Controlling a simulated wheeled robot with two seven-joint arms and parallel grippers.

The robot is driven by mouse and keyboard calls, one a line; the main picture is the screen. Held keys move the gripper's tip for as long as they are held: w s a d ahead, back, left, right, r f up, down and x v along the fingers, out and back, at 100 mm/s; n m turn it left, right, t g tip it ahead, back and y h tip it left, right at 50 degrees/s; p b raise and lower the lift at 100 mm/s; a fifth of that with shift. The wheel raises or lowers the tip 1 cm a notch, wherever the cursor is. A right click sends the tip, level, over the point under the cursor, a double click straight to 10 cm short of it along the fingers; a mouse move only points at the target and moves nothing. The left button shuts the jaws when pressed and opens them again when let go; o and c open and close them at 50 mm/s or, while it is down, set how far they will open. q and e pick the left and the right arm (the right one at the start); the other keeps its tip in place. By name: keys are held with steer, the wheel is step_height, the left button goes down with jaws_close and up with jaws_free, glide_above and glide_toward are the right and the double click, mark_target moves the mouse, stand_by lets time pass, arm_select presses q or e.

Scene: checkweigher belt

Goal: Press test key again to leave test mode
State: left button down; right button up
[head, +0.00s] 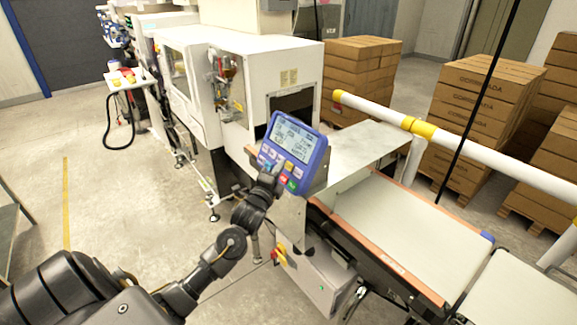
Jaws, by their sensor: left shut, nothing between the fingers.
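The blue control panel (297,151) stands tilted on the checkweigher, with a lit screen at its top and rows of keys below. Its screen text is too small to read surely. Red, green and yellow keys show along its lower part. My left gripper (268,170) is shut and empty, with its tip at the panel's lower left keys. It hides some of those keys, and I cannot tell whether it touches one. I cannot make out which key is the test key. My right gripper is not in view.
The checkweigher belt (407,228) runs to the lower right of the panel. A white and yellow rail (470,152) crosses above it. The white machine housing (292,72) stands behind the panel. Stacked cartons (473,115) stand at the back right.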

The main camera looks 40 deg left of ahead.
arm_select(q)
steer(key=shift+s+a+r+p, duration=0.2)
steer(key=shift+s+r+p, duration=0.15)
steer(key=shift+s+p, duration=0.25)
steer(key=shift+s+a+r+p, duration=0.2)
steer(key=shift+s+r+p, duration=0.2)
steer(key=shift+s, duration=0.35)
steer(key=shift+s+a+r+p, duration=0.2)
steer(key=shift+s+r+p, duration=0.15)
steer(key=shift+s+p, duration=0.25)
steer(key=shift+s, duration=0.15)
steer(key=shift+s+a+r+p, duration=0.25)
steer(key=shift+s+r+p, duration=0.25)
steer(key=shift+s, duration=0.35)
steer(key=shift+s+a+r+p, duration=0.25)
steer(key=shift+s+r+p, duration=0.25)
steer(key=shift+s, duration=0.3)
steer(key=shift+s+a+r+p, duration=0.3)
steer(key=shift+s+p, duration=0.25)
steer(key=shift+s, duration=0.3)
